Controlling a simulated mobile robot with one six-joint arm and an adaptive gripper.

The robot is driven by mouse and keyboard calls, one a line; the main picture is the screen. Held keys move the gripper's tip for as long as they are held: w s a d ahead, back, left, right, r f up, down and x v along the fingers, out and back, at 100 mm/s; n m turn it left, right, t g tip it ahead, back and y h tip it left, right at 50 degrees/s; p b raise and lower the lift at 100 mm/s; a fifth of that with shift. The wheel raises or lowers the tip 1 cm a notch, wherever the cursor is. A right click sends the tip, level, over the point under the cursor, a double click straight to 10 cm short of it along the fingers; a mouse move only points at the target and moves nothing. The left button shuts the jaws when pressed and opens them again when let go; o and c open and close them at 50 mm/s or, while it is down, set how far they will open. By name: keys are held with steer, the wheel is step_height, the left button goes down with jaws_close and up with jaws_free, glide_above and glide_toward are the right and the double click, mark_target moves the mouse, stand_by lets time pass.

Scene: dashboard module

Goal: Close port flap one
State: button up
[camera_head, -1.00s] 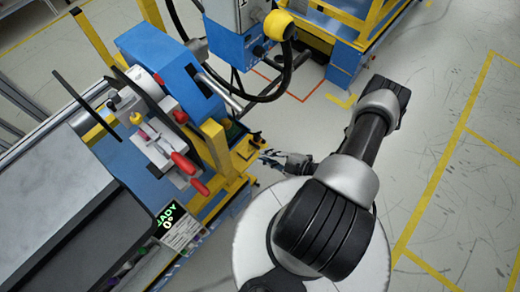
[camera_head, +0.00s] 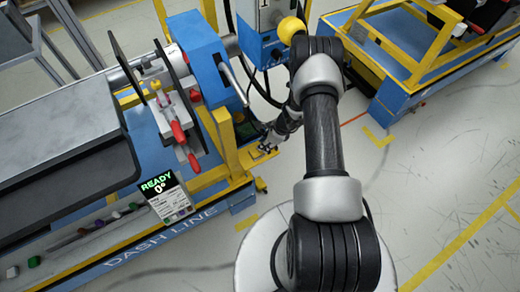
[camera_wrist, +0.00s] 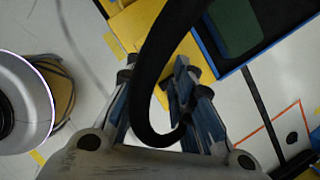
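The dark dashboard module (camera_head: 70,165) lies at the left of the head view, seen from above and cut off by the frame edge. I cannot make out port flap one in either view. My gripper (camera_head: 268,146) is small in the head view, beside the yellow bracket at the right end of the blue line frame, well apart from the dashboard.
A blue and yellow fixture with red-handled clamps (camera_head: 178,130) stands between my gripper and the dashboard. A READY 0° display (camera_head: 160,192) is at the line's front edge. A blue cart (camera_head: 400,90) stands at the back right. Floor at the lower right is clear.

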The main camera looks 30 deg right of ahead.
mark_target(256, 150)
steer(key=b+x, duration=0.2)
steer(key=x, duration=0.2)
steer(key=shift+w+f, duration=0.1)
steer(key=shift+f, duration=0.15)
steer(key=shift+r, duration=0.1)
steer(key=shift+c, duration=0.3)
jaws_close()
